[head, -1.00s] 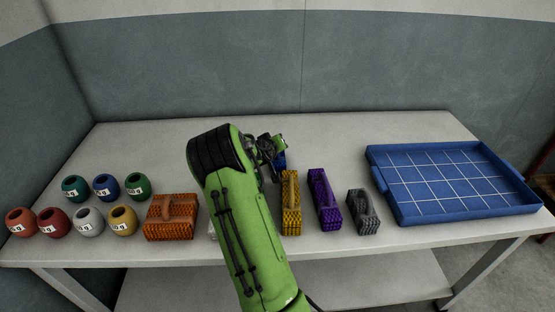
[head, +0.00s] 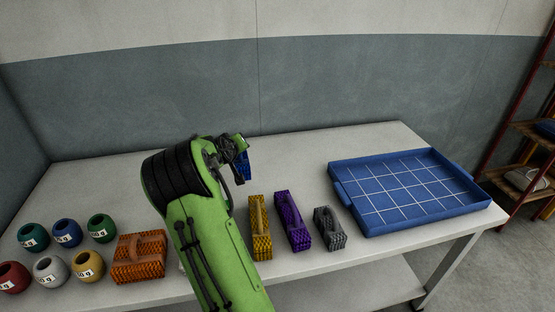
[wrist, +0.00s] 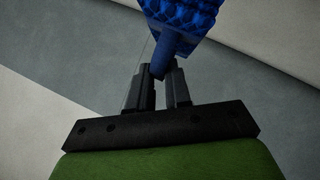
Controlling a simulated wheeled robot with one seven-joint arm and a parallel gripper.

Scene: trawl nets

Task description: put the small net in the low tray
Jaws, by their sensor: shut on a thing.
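My gripper (head: 236,150) is shut on the handle of a blue net (head: 244,168), a textured block held above the table, mostly hidden behind my green arm. In the wrist view the blue net (wrist: 185,14) fills the top, with its handle between the black fingertips (wrist: 163,80). The low tray (head: 400,192) is blue with a white grid on its floor and lies empty on the right of the table. A grey net (head: 329,229), a purple net (head: 293,222), a yellow net (head: 260,228) and a larger orange net (head: 139,258) stand on the table.
Several round labelled weights (head: 66,232) in different colours stand at the left of the white table (head: 300,165). The table's back strip is clear up to the tray. A wall (head: 230,90) stands behind, and a shelf rack (head: 520,150) is at the far right.

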